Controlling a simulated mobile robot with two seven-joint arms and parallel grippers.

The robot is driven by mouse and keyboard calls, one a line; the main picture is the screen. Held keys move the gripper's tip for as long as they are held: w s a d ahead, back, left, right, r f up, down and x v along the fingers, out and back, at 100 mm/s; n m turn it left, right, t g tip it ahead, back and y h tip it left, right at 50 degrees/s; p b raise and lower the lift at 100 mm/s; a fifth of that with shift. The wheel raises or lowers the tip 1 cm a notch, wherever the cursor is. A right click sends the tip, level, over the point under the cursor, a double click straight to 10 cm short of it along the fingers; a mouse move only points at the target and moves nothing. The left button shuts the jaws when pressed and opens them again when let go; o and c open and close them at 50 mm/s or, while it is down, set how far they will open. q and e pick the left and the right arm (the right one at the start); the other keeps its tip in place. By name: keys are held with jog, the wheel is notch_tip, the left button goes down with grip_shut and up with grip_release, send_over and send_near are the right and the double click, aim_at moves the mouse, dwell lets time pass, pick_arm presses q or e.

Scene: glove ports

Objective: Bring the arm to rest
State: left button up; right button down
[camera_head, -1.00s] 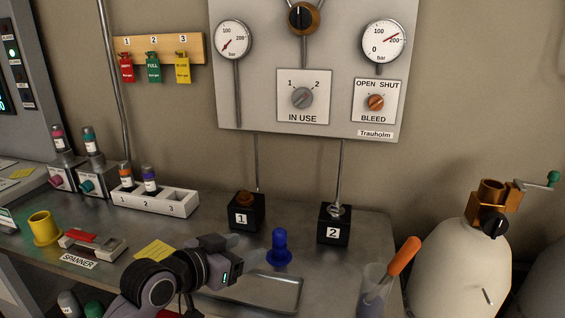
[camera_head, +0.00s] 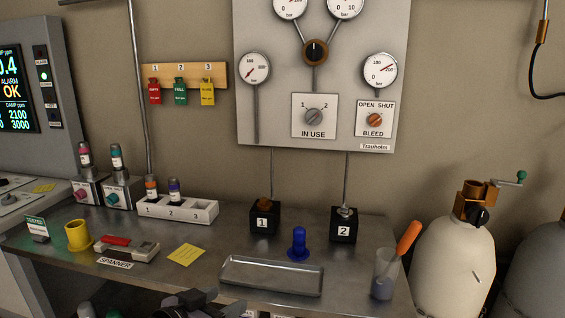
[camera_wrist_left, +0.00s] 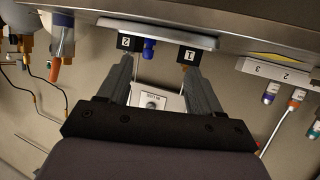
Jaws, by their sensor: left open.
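My left arm shows only as a dark piece, with the gripper (camera_head: 205,304), at the bottom edge of the head view, in front of the bench (camera_head: 150,285). Most of the arm is cut off below the frame. In the left wrist view, the two dark fingers of the left gripper (camera_wrist_left: 160,72) stand wide apart with nothing between them. That view is upside down, and the blocks marked 1 and 2 and the blue peg lie well beyond the fingertips. My right gripper is in neither view.
A metal tray (camera_head: 272,277), a blue peg (camera_head: 298,245), block 1 (camera_head: 265,220), block 2 (camera_head: 343,227) and a cup with an orange-handled tool (camera_head: 385,275) stand on the bench. Left are a yellow cup (camera_head: 77,236) and a spanner holder (camera_head: 127,250). A gas cylinder (camera_head: 452,262) stands right.

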pick_arm(q)
jog(key=s+a+f+n+y, duration=0.1)
jog(key=s+a+f, duration=0.3)
jog(key=s+f, duration=0.7)
jog(key=s+a+f+n+g+y, duration=0.1)
jog(key=s+a+f+n+y, duration=0.1)
jog(key=s+f, duration=0.9)
jog(key=shift+s+a+y, duration=0.5)
jog(key=shift+a+y, duration=0.4)
jog(key=shift+a, duration=0.25)
jog(key=c, duration=0.4)
jog(key=shift+w+d, duration=0.1)
